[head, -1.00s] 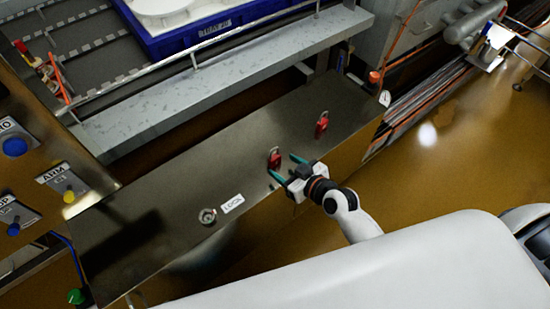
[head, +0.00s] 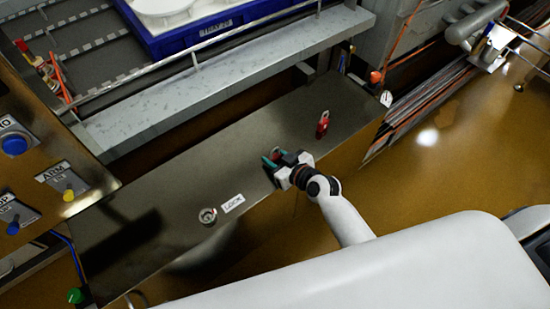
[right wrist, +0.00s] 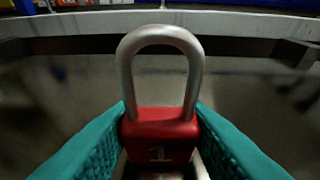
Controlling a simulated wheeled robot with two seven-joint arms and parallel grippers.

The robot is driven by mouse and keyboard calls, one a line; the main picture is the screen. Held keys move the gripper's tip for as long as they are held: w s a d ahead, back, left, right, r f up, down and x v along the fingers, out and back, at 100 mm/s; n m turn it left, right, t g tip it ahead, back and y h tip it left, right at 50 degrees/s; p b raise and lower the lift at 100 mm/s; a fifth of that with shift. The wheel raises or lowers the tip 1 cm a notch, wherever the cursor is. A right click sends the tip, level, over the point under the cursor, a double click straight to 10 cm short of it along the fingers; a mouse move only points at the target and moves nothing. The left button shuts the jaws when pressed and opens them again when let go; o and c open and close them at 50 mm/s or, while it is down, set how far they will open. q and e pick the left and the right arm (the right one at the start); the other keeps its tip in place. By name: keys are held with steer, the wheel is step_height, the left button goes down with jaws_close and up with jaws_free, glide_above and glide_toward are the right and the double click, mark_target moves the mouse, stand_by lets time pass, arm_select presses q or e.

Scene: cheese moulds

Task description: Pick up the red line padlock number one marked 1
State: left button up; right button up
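The red padlock with a grey shackle and a pale "1" on its front fills the middle of the right wrist view (right wrist: 160,122). It stands upright on the dark metal counter (head: 240,160). My right gripper (head: 274,159) reaches it from the front right; its teal fingers press against both sides of the red body. In the head view the padlock is mostly hidden between the fingers. A second red padlock (head: 322,128) stands farther right on the counter, clear of the gripper. My left gripper is not in view.
A white LOCK label (head: 233,203) and a round metal fitting (head: 208,216) are on the counter left of the gripper. A grey ledge with a rail (head: 200,100) runs behind. A button panel (head: 40,180) stands at the left. The counter's middle is clear.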

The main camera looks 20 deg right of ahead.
steer(key=shift+c, duration=1.3)
